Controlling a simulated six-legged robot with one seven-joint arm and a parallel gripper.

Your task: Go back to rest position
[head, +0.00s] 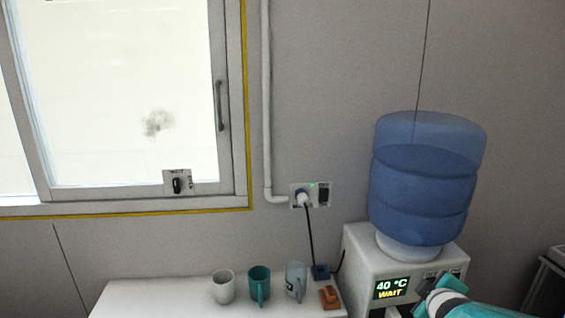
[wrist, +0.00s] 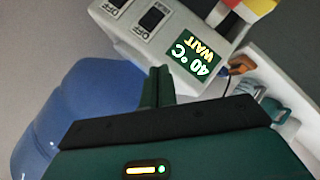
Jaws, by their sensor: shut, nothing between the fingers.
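My gripper (wrist: 157,88) shows in the wrist view with its dark green fingers together, shut and empty, pointing at the front of the white water dispenser. In the head view my gripper (head: 428,288) is at the lower right, in front of the dispenser (head: 363,262). The dispenser's display reads 40 °C WAIT. Two switches marked OFF (wrist: 150,18) show beside the display in the wrist view. A blue water bottle (head: 420,185) stands upside down on the dispenser. I cannot tell whether my fingers touch the dispenser.
A white mug (head: 223,287), a teal mug (head: 259,284) and a grey mug (head: 296,281) stand on the white table (head: 150,296). A brown object (head: 329,297) lies to their right. A cord runs from the wall socket (head: 310,195) to a blue plug block (head: 321,272). A window is at left.

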